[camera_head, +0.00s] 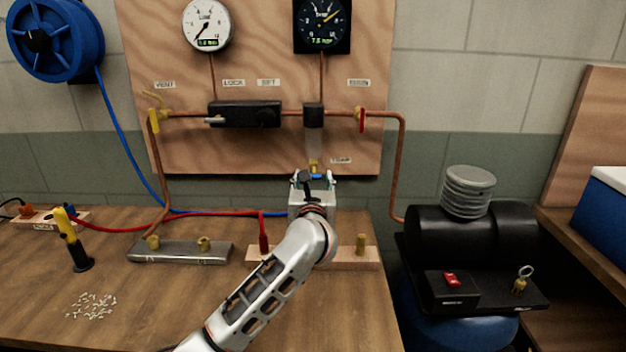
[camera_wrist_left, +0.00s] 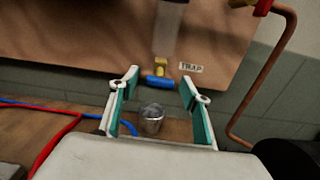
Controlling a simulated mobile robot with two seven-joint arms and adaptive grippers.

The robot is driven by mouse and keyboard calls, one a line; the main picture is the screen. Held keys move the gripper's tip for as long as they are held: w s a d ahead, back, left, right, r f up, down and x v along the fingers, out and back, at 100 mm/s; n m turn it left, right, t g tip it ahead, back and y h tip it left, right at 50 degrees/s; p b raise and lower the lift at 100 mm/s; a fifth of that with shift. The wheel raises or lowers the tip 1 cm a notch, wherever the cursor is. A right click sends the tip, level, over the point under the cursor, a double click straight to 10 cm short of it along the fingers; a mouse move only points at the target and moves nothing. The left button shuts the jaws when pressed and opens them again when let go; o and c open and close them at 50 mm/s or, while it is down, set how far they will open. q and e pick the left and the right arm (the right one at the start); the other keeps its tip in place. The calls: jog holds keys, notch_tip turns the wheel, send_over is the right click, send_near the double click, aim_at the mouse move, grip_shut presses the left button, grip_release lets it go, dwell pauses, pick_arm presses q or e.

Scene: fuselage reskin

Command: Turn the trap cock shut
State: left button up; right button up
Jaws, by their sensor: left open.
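The trap cock is a small brass body with a blue handle (camera_wrist_left: 158,82) under the clear trap bowl, beside the TRAP label (camera_wrist_left: 191,68) in the left wrist view. The handle lies crosswise, left to right in that view. In the head view the brass part of the cock (camera_head: 314,165) shows just above my gripper. My left gripper (camera_head: 313,182) is open and empty, below the cock. In the left wrist view its two fingers (camera_wrist_left: 160,98) stand apart on either side of the handle, with no visible contact. My right gripper is in neither view.
A metal cup (camera_wrist_left: 151,118) shows between and below the fingers. The plywood board (camera_head: 270,70) carries copper pipes, gauges and a red-handled valve (camera_head: 361,120). A black compressor (camera_head: 470,235) stands at the right. Red and blue hoses cross the bench (camera_head: 330,310), whose front is largely clear.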

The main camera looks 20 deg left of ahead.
pick_arm(q)
jog(key=c, duration=1.1)
